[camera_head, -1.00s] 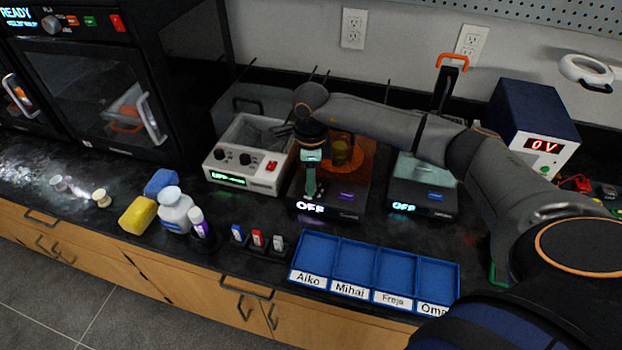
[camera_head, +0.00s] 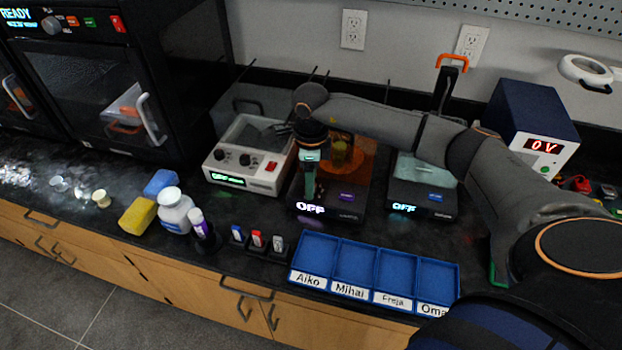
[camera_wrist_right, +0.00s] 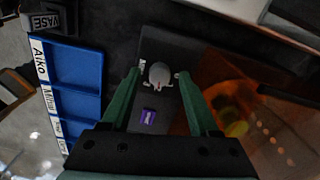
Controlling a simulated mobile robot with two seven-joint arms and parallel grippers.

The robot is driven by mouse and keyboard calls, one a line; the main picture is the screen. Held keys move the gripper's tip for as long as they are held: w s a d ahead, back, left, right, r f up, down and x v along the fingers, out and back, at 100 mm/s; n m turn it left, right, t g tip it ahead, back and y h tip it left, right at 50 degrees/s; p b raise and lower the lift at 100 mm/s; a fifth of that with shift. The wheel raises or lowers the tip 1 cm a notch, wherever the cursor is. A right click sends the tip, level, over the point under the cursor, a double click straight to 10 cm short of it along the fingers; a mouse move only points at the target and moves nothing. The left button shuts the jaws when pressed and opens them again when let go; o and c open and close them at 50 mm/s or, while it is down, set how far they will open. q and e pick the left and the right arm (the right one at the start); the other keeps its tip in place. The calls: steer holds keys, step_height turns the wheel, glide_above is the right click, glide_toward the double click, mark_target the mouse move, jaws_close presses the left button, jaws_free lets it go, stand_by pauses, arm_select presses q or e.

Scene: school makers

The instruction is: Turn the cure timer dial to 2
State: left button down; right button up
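The cure station (camera_head: 330,212) is a dark box with an orange see-through cover (camera_head: 350,155), a lit display reading OFF (camera_head: 310,208) and a purple label. Its timer dial (camera_wrist_right: 160,75), a round grey knob with a small red mark, shows in the right wrist view. My right gripper (camera_head: 309,195) points down over the front left of the station and hides the dial in the head view. In the wrist view the green fingers of the right gripper (camera_wrist_right: 160,78) are open, one on each side of the dial, with visible gaps. My left gripper is not in view.
A second dark box (camera_head: 425,195) reading OFF stands to the right. A grey bath with knobs (camera_head: 245,165) stands close on the left. A blue name-labelled tray (camera_head: 373,268) lies in front. Bottles and a yellow sponge (camera_head: 138,215) are further left.

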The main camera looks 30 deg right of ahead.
step_height(320, 180, up, 12)
steer(key=shift+r+b, duration=0.25)
steer(key=shift+b, duration=0.1)
stand_by(0.4)
steer(key=shift+s, duration=0.1)
stand_by(0.4)
